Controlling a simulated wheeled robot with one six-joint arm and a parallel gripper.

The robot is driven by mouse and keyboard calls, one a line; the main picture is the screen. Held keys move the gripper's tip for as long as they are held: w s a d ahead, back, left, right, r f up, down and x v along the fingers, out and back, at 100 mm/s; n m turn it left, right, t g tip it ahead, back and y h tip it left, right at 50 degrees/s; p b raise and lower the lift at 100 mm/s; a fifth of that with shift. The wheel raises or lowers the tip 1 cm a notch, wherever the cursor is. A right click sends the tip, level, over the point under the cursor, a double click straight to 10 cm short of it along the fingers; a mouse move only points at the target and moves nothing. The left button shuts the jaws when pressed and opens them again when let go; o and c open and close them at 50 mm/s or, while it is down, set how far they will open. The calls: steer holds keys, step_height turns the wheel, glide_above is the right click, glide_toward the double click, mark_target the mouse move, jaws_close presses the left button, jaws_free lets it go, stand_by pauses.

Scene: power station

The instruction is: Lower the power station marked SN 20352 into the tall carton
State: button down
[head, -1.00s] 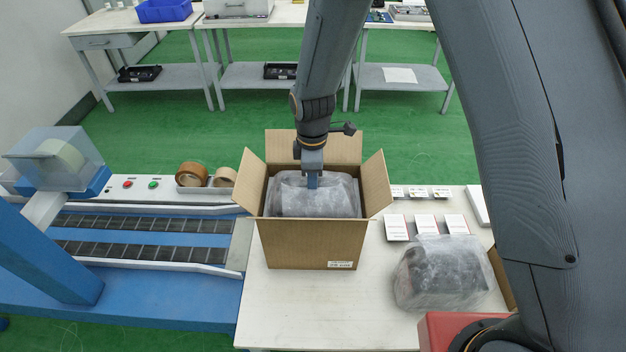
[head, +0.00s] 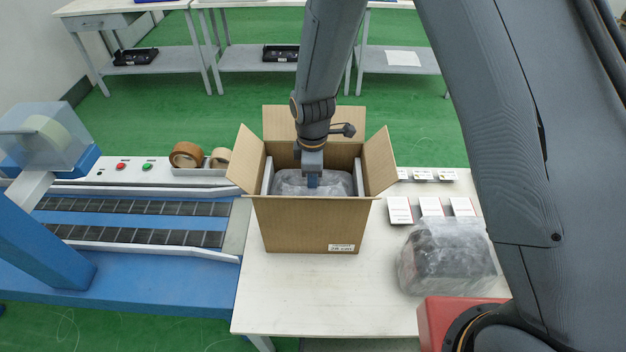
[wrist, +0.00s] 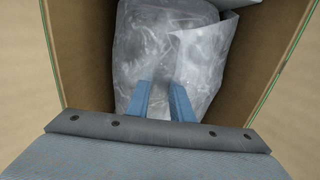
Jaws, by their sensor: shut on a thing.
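The tall carton (head: 300,228) stands open on the white table, its flaps spread outward. A plastic-wrapped power station (head: 292,184) is inside the carton, its top below the rim. My gripper (head: 313,182) reaches down through the opening and is shut on the wrapped power station. In the wrist view, the blue fingers (wrist: 163,102) press against the clear wrap of the power station (wrist: 160,50), between the brown carton walls (wrist: 82,60). The lower part of the station is hidden by the carton. I cannot read a serial number on it.
A second wrapped unit (head: 448,258) sits on the table right of the carton. White cards (head: 430,207) lie behind it. A conveyor (head: 130,222) with tape rolls (head: 187,155) is at left. The table front (head: 300,300) is clear.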

stand_by(0.4)
steer(key=c, duration=1.5)
jaws_free()
steer(key=shift+f, duration=0.1)
steer(key=shift+s, duration=0.1)
step_height(320, 180, up, 22)
steer(key=p, duration=1.3)
steer(key=shift+p, duration=0.3)
